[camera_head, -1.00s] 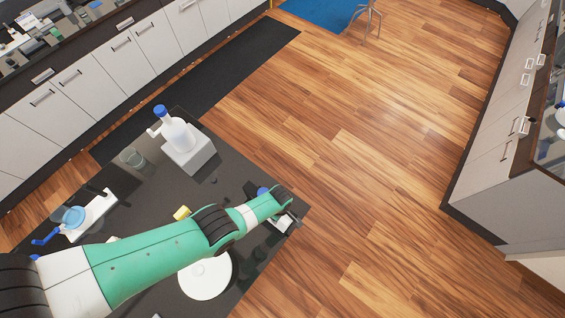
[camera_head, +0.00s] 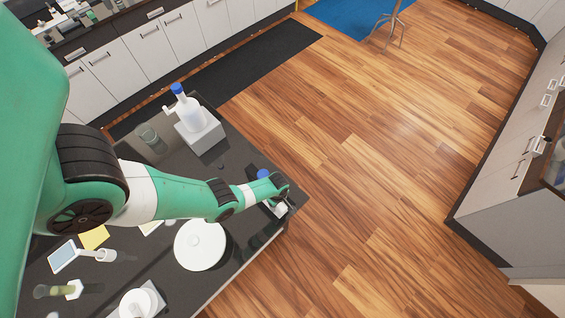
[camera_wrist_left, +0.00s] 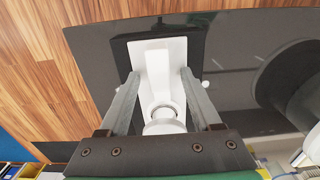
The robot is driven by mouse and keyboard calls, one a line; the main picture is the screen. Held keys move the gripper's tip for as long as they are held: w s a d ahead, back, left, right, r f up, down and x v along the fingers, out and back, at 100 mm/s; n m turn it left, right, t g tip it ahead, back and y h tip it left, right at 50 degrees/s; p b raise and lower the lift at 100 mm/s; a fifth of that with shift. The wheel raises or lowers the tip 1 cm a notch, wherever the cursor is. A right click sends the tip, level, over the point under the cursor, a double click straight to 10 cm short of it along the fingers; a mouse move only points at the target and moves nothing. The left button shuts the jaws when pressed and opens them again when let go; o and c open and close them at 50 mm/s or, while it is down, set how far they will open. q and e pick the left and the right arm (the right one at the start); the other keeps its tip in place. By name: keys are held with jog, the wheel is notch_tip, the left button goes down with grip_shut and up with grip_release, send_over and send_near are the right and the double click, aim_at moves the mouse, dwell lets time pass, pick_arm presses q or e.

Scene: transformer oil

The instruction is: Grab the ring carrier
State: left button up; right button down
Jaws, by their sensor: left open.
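A white piece (camera_wrist_left: 160,65) with a flat plate and a round ring-like part (camera_wrist_left: 163,112) stands on the dark table in the left wrist view; I take it to be the ring carrier. My left gripper (camera_wrist_left: 160,78) is open, with one finger on each side of it. I cannot tell whether the fingers touch it. In the head view my left gripper (camera_head: 281,198) is at the table's right edge, and the white piece under it is mostly hidden. My right gripper is not in view.
A blue-topped item (camera_head: 263,174) is close beside my left gripper. A white round disc (camera_head: 200,250), a bottle with a blue cap (camera_head: 188,115) on a grey block (camera_head: 203,137), a beaker (camera_head: 150,138) and a screen device (camera_head: 64,257) share the dark table (camera_head: 245,235). Floor lies beyond its right edge.

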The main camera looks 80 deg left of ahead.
pick_arm(q)
grip_shut()
dwell(0.5)
